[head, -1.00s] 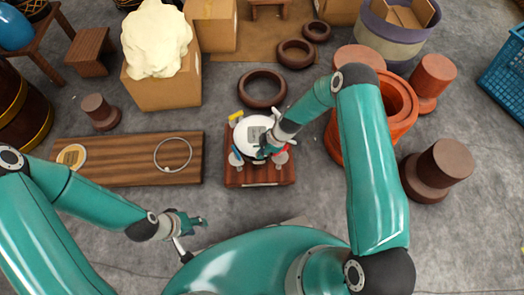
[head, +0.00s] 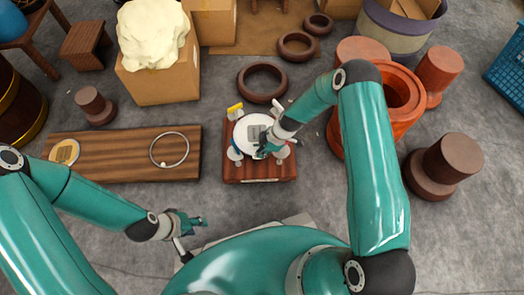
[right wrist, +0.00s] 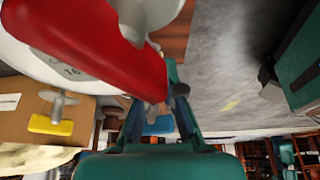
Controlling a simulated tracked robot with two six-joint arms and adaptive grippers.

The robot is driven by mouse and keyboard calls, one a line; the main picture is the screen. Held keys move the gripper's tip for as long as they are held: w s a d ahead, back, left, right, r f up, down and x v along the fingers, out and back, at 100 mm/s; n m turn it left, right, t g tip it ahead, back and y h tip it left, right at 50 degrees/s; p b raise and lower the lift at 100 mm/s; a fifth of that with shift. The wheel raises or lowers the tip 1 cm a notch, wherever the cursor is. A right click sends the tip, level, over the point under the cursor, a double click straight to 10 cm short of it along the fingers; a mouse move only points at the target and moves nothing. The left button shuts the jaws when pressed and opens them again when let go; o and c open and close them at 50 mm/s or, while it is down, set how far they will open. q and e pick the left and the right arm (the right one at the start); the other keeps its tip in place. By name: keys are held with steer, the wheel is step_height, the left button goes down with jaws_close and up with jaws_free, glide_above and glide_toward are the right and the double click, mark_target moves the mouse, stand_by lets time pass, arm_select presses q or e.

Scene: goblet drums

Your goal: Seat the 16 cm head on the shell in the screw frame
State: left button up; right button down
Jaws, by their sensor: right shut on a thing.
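The white round head (head: 252,130) lies level on top of the screw frame (head: 262,173), a wooden base with coloured wing screws. The right wrist view shows the head's edge with "16" printed on it (right wrist: 72,70). The shell under it is hidden. A yellow wing screw (head: 235,109) stands at the frame's back left and also shows in the right wrist view (right wrist: 50,126). My right gripper (head: 266,152) is at the frame's right side, shut on the red wing screw (right wrist: 110,55). My left gripper (head: 198,221) hovers apart, in front of the frame; its jaw opening is unclear.
A wooden board (head: 120,168) at left carries a metal ring (head: 169,150) and a small pale disc (head: 65,152). Dark rings (head: 262,83) lie behind the frame. Orange and brown drum forms (head: 402,100) crowd the right. Bare floor lies between board and frame.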

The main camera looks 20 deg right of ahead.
steer(key=shift+f, duration=0.1)
steer(key=shift+d+b, duration=0.1)
steer(key=shift+b, duration=0.35)
steer(key=shift+f+b, duration=0.1)
steer(key=shift+b, duration=0.5)
steer(key=c, duration=1.2)
jaws_free()
steer(key=shift+d, duration=0.1)
steer(key=v, duration=1.2)
